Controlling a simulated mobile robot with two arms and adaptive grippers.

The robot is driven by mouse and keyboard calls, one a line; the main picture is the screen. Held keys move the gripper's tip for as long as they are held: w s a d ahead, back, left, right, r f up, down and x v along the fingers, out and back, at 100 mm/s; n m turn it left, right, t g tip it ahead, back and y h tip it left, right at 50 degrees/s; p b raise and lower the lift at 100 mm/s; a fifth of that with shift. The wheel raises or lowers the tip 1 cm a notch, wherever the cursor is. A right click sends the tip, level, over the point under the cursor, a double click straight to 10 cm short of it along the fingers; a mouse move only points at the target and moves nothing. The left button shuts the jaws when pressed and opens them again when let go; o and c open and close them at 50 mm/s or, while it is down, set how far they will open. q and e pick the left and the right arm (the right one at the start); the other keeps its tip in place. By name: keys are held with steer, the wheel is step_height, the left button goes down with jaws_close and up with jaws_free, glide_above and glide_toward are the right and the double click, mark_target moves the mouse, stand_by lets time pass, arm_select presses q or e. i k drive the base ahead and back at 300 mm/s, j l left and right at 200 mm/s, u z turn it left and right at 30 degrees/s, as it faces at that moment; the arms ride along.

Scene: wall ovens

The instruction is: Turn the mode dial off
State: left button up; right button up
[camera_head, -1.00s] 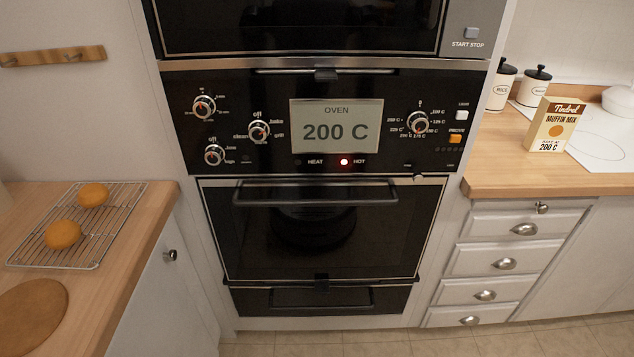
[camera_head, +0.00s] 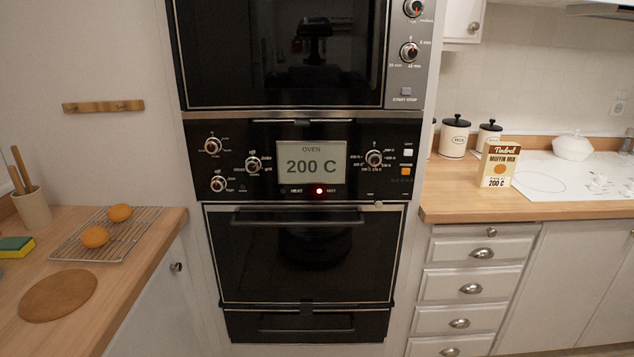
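The oven control panel (camera_head: 300,190) is black, at the middle of the wall oven. Its mode dial (camera_head: 254,164) is a silver-rimmed knob just left of the display, with labels around it too small to read clearly now. The display (camera_head: 311,163) reads OVEN 200 C. A red light (camera_head: 319,191) glows beside HOT below it. Two more knobs, an upper one (camera_head: 213,146) and a lower one (camera_head: 218,184), sit farther left. A temperature dial (camera_head: 374,158) sits right of the display. Neither gripper is in view.
The oven door handle (camera_head: 287,218) runs across just below the panel. A left counter holds a wire rack (camera_head: 128,237) with two buns. A right counter holds a muffin mix box (camera_head: 499,167). The space before the panel looks clear.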

mark_target(252, 164)
steer(key=i, duration=0.35)
steer(key=i+l+u, duration=0.1)
steer(key=i+u, duration=0.35)
steer(key=i+l+u, duration=0.25)
steer(key=u, duration=0.2)
steer(key=i, duration=0.1)
